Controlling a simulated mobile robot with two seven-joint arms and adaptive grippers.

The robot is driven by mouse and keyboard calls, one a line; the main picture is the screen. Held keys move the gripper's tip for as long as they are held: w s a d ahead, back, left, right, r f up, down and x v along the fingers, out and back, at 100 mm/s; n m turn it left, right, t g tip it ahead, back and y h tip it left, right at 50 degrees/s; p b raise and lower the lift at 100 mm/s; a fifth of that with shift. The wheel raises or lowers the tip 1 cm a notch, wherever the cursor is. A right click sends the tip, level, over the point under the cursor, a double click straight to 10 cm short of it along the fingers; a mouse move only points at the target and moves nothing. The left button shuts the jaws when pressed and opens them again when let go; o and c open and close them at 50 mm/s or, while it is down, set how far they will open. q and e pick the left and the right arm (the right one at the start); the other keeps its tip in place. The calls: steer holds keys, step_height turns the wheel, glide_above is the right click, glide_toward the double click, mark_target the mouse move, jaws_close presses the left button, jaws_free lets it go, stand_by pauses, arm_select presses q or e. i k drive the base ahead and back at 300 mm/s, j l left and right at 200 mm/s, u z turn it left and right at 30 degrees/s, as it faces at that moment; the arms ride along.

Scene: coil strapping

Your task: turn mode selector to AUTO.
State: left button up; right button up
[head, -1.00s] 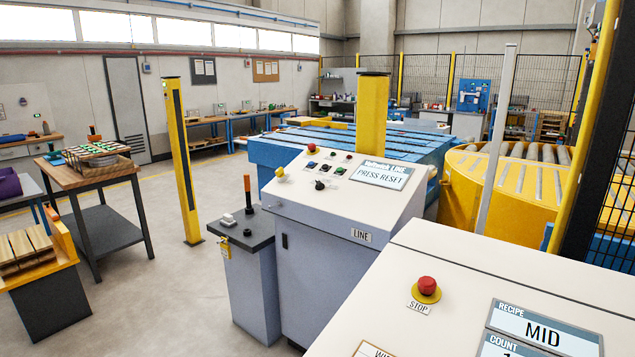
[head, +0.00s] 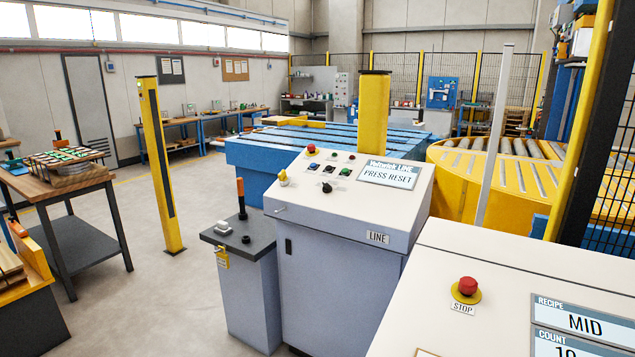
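The LINE control console (head: 345,250) stands in the middle of the head view with a sloped white top. Its display (head: 387,173) reads PRESS RESET. A black rotary knob (head: 327,187), which may be the mode selector, sits low on the panel; its labels and pointer are too small to read. Small blue, black and green buttons (head: 346,172) lie above it, a red button (head: 311,149) at the top left and a yellow-based switch (head: 283,179) at the left edge. Neither of my grippers shows.
A second console with a red STOP button (head: 467,287) and a MID display (head: 585,324) fills the lower right. A grey pedestal (head: 240,290) adjoins the LINE console. A yellow post (head: 158,165) and wooden-topped table (head: 60,185) stand left. Floor between them is clear.

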mark_target(327, 188)
steer(key=i+j+z, duration=0.1)
steer(key=j, duration=0.4)
steer(key=i+j+z, duration=0.15)
steer(key=j, duration=0.4)
steer(key=i+j+z, duration=0.1)
steer(key=j, duration=0.25)
steer(key=i+j, duration=0.15)
steer(key=j, duration=0.15)
steer(key=i+j+z, duration=0.15)
steer(key=j, duration=0.2)
steer(key=i+j+z, duration=0.2)
steer(key=i+j, duration=0.2)
steer(key=j, duration=0.25)
steer(key=i+j+z, duration=0.15)
steer(key=j, duration=0.2)
